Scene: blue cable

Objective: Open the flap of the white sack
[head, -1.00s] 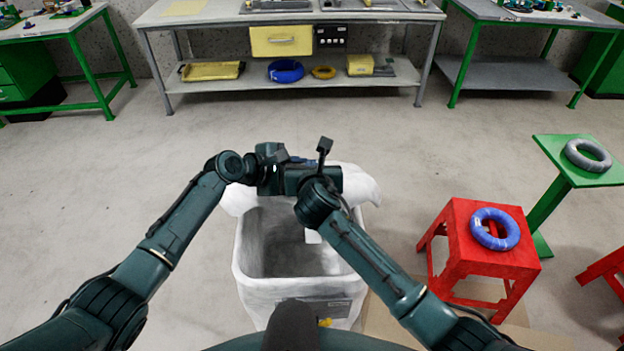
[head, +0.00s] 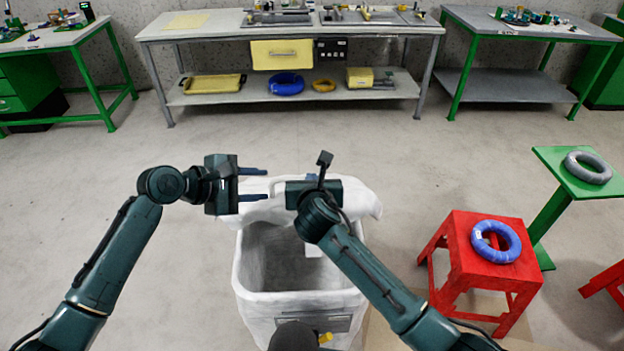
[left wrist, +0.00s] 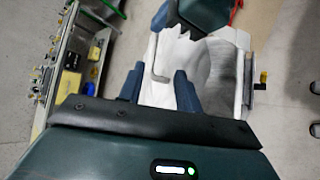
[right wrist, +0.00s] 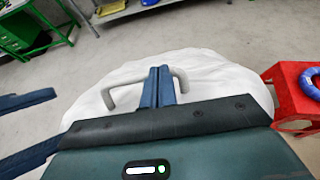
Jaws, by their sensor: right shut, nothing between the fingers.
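The white sack (head: 258,285) stands upright in front of me with its top open and its grey inside showing. Its white flap (head: 362,199) lies spread out at the far rim. A grey handle on the flap shows in the right wrist view (right wrist: 112,92) and in the left wrist view (left wrist: 152,62). My right gripper (right wrist: 159,70) is shut and empty above the flap, its fingers at the handle; I cannot tell whether they touch it. My left gripper (head: 266,184) is open and empty, left of the right gripper near the flap's left edge.
A red stool (head: 462,258) with a blue cable coil (head: 496,242) stands right of the sack. A green stand (head: 560,170) holds a grey coil (head: 588,167). A workbench (head: 290,32) stands at the back. The floor left of the sack is clear.

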